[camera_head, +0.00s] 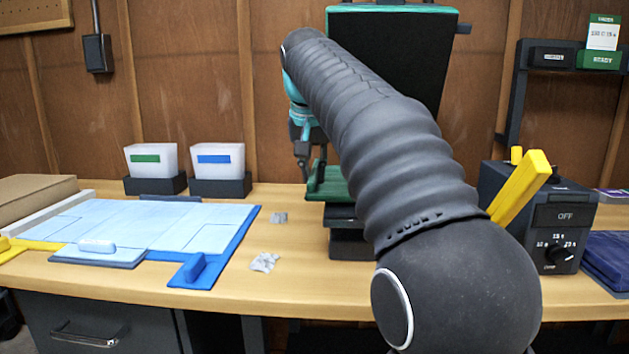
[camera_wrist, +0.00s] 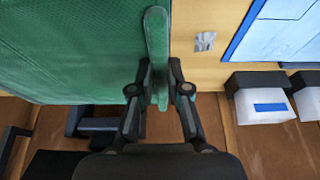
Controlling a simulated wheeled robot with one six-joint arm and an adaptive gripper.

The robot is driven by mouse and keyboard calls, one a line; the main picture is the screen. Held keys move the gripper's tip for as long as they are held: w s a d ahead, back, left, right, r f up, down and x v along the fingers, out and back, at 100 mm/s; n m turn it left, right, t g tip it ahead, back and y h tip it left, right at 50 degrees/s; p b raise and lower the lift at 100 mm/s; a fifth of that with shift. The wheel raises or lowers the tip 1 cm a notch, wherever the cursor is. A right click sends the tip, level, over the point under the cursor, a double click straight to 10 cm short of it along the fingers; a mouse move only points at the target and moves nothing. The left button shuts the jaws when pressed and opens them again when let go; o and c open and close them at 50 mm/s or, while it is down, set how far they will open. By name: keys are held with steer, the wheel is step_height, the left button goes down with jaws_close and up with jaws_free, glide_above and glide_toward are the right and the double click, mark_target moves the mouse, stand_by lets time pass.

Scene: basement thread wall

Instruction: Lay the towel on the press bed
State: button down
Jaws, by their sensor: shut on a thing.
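A green towel (camera_wrist: 70,50) with a woven texture fills the left of the wrist view. A raised green ridge (camera_wrist: 157,50) runs along its edge. My gripper (camera_wrist: 159,92) is shut on this ridge. In the head view the towel (camera_head: 328,182) shows as a green strip below my gripper (camera_head: 304,172), at the dark press bed (camera_head: 343,216). My arm hides most of the towel and the bed, so I cannot tell how much of the towel rests on it. The black press lid (camera_head: 395,50) stands raised behind.
A blue folding board (camera_head: 235,225) lies on the left of the bench. Two white bins (camera_head: 150,160) (camera_head: 217,160) stand behind it. Grey scraps (camera_head: 265,262) lie near the press. A control box (camera_head: 560,215) and dark blue cloth (camera_head: 608,255) are at the right.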

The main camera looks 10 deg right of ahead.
steer(key=shift+a+f, duration=0.1)
steer(key=shift+f, duration=0.3)
steer(key=c, duration=1.1)
jaws_free()
steer(key=shift+c, duration=0.2)
steer(key=p+v, duration=0.2)
steer(key=v, duration=0.9)
steer(key=shift+r+p, duration=0.3)
steer(key=shift+r, duration=0.1)
steer(key=shift+s, duration=0.2)
